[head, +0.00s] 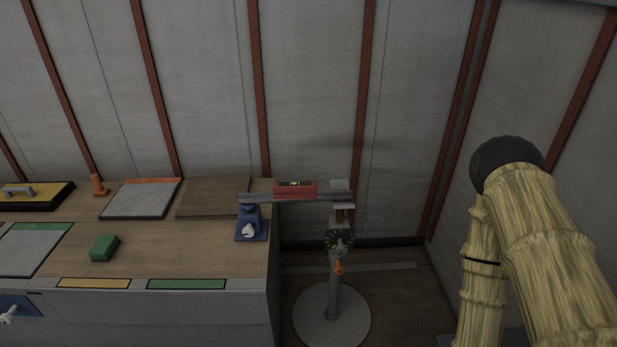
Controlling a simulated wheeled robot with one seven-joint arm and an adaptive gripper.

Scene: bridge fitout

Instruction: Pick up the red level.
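The red level (295,189), a short block with a yellow-green vial on top, lies on a grey horizontal bar (325,197) in the head view. The bar runs from above a blue vise-like base (251,224) at the right end of the workbench to the top of a grey stand. The level lies lengthwise along the bar, left of the stand's column. My gripper is not in view; only yellowish links of my arm show at the right, well apart from the level.
The workbench (190,250) fills the left, with a green block (104,248), an orange cone (98,186), grey panels and a brown board (213,197). The stand's round base (331,316) is on the floor. Ribbed walls close the back and right.

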